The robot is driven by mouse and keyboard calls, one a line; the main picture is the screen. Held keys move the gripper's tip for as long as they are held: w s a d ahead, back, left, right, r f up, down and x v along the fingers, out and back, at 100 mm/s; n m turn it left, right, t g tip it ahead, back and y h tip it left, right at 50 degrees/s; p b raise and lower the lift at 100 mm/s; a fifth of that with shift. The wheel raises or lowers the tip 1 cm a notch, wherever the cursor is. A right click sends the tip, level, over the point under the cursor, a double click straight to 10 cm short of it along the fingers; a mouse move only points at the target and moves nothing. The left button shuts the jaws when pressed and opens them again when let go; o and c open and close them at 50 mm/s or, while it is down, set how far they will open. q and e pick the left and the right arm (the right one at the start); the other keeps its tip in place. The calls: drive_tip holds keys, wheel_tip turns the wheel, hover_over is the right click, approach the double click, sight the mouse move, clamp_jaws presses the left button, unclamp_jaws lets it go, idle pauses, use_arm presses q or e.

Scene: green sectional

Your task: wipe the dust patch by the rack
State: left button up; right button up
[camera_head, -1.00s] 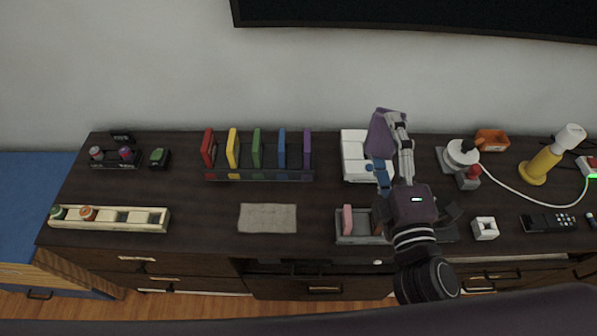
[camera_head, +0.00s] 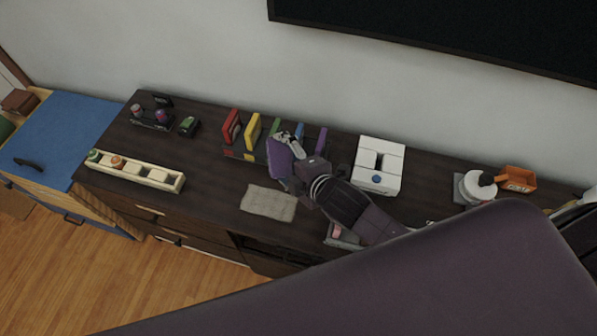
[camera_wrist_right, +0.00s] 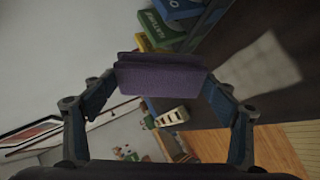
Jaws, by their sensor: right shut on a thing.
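The dust patch (camera_head: 270,203) is a pale grey-beige rectangle on the dark cabinet top, in front of the rack (camera_head: 237,154) that holds several upright coloured cases. My right gripper (camera_head: 287,153) is shut on a purple pad (camera_head: 279,162), which also shows between the fingers in the right wrist view (camera_wrist_right: 160,80). The pad is in front of the rack's right part, beyond the patch's upper right edge and apart from it in the picture. Its height above the top is hard to tell. My left gripper is not in view.
A cream tray (camera_head: 135,170) with round items lies to the left. A white box (camera_head: 378,166) stands right of the rack. A pale tray (camera_head: 342,238) is partly hidden under my right arm.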

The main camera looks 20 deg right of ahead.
sight(282, 170)
drive_tip(key=f+g+p, duration=0.1)
drive_tip(key=f+g, duration=0.1)
drive_tip(key=a+f+g+p, duration=0.1)
drive_tip(key=g, duration=0.1)
drive_tip(key=shift+s+f+n+y, duration=0.15)
drive_tip(key=shift+f+n+y, duration=0.15)
drive_tip(key=shift+f+y, duration=0.1)
drive_tip(key=f+g, duration=0.1)
drive_tip(key=s+g+p, duration=0.1)
drive_tip(key=shift+d+f+g+p, duration=0.1)
drive_tip(key=shift+f+g+p, duration=0.2)
drive_tip(key=shift+f, duration=0.05)
use_arm(q)
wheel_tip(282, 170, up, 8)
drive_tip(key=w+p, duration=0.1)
drive_tip(key=p, duration=0.3)
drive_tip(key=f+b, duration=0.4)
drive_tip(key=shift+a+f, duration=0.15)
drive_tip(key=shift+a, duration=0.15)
use_arm(e)
drive_tip(key=s+d+f+g, duration=0.1)
drive_tip(key=g, duration=0.1)
drive_tip(key=s+d+f+g, duration=0.1)
drive_tip(key=g, duration=0.1)
drive_tip(key=s+d+n+g, duration=0.1)
drive_tip(key=shift+s+d+f+g, duration=0.2)
drive_tip(key=shift+s+f+g, duration=0.1)
drive_tip(key=shift+f+g, duration=0.1)
